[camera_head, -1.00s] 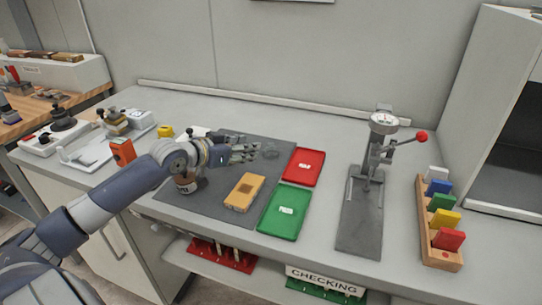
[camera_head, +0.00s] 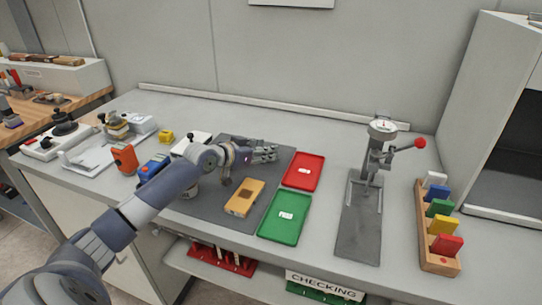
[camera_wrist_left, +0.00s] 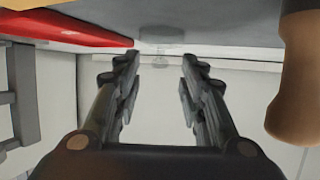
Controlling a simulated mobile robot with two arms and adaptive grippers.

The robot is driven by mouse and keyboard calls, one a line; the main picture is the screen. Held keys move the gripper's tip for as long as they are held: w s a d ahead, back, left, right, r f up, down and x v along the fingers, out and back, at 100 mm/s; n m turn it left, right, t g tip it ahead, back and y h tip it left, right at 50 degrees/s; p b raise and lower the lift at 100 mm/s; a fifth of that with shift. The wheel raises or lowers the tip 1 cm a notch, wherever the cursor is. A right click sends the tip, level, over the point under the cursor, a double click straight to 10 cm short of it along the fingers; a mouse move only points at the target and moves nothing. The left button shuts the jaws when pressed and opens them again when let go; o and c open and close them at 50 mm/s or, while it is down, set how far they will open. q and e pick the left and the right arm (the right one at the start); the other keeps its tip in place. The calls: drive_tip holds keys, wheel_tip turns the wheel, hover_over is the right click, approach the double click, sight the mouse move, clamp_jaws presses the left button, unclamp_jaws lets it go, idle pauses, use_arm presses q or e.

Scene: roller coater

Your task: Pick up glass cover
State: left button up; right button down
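The glass cover (camera_wrist_left: 160,36) is a faint, clear round piece on the dark mat in the left wrist view, beyond my fingertips and centred between them. In the head view I cannot make it out clearly against my fingers. My left gripper (camera_head: 275,153) reaches in from the left, low over the back right part of the grey mat (camera_head: 215,207). In the left wrist view my left gripper (camera_wrist_left: 158,85) has its two fingers spread, with nothing between them. My right gripper is out of view.
A red tray (camera_head: 303,172), a green tray (camera_head: 285,217) and an orange-yellow block (camera_head: 244,198) lie close by. A brown rounded handle (camera_wrist_left: 296,85) stands near my fingers in the wrist view. A press gauge stand (camera_head: 383,130) is to the right.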

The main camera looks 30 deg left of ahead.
use_arm(q)
drive_tip(key=shift+x, duration=1.05)
clamp_jaws()
drive_tip(key=shift+r, duration=0.15)
